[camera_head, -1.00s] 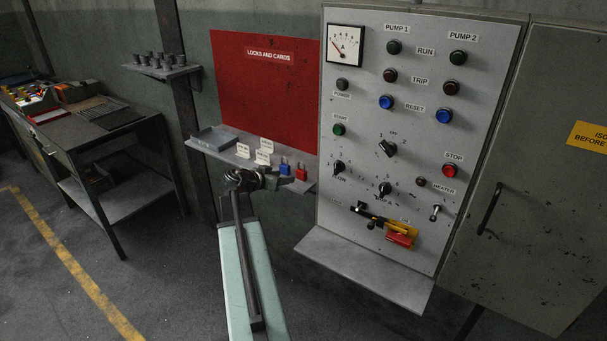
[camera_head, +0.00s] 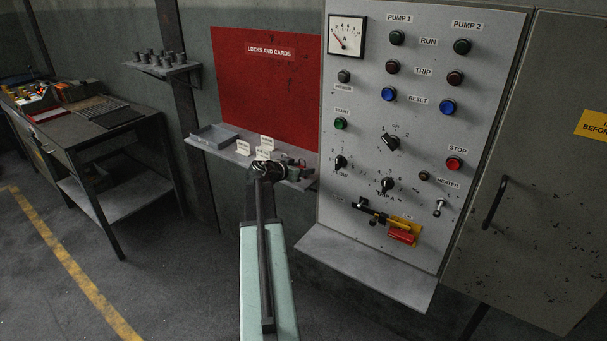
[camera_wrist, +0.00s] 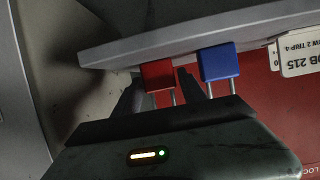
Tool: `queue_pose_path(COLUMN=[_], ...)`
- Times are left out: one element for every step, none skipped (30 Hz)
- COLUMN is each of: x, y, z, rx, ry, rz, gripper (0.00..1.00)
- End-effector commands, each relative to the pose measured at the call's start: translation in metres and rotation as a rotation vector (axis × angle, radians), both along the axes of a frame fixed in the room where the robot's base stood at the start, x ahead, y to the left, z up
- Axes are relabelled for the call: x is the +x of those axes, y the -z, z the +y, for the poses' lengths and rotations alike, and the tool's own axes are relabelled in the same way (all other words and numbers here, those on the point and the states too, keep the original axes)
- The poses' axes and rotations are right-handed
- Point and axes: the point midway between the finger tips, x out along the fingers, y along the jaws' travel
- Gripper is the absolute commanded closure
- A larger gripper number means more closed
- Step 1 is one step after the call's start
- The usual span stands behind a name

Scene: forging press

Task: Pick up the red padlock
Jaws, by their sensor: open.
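The red padlock (camera_wrist: 158,75) is at the shelf in the wrist view, its body toward the shelf and its metal shackle toward my gripper. My gripper (camera_wrist: 160,84) is open, with one dark finger on each side of the red padlock. I cannot tell whether either finger touches it. The blue padlock (camera_wrist: 219,62) is just right of the right finger, apart from the red one. In the head view my gripper (camera_head: 289,166) is at the shelf's right end and hides the blue padlock; only a small red bit shows there.
The narrow shelf (camera_head: 225,155) below the red board (camera_head: 265,100) also holds white cards (camera_head: 243,148) and a grey tray (camera_head: 214,134). The control panel (camera_head: 412,120) stands close on the right, with a ledge (camera_head: 370,268) below.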

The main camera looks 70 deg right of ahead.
Motion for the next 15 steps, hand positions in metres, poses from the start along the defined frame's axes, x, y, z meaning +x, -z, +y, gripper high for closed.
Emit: queue_pose_path(x=[0.0, -0.0001, -0.0002, -0.0002, -0.0003, -0.0004, -0.0004, -0.0005, -0.0005, -0.0005, -0.0006, -0.0007, -0.0007, -0.0007, -0.0008], y=[-0.0009, -0.0009, -0.0009, -0.0009, -0.0011, -0.001, -0.001, -0.001, -0.001, -0.0011, -0.0011, -0.001, -0.001, -0.0011, -0.0014], z=[0.0006, 0.0008, 0.0008, 0.0008, 0.0009, 0.0008, 0.0008, 0.0008, 0.0008, 0.0008, 0.0007, 0.0008, 0.0008, 0.0008, 0.0008], rx=[0.0, 0.0, 0.0, 0.0, 0.0, 0.0, 0.0, 0.0, 0.0, 0.0, 0.0, 0.0, 0.0, 0.0, 0.0], ry=[0.0, 0.0, 0.0, 0.0, 0.0, 0.0, 0.001, 0.001, 0.001, 0.001, 0.001, 0.001, 0.001, 0.001, 0.001], rz=[0.0, 0.0, 0.0, 0.0, 0.0, 0.0, 0.0, 0.0, 0.0, 0.0, 0.0, 0.0, 0.0, 0.0, 0.0], gripper=[0.51, 0.51, 0.51, 0.59, 0.68, 0.79, 0.87, 0.95, 1.0, 1.0, 1.0, 1.0, 1.0, 1.0, 1.0])
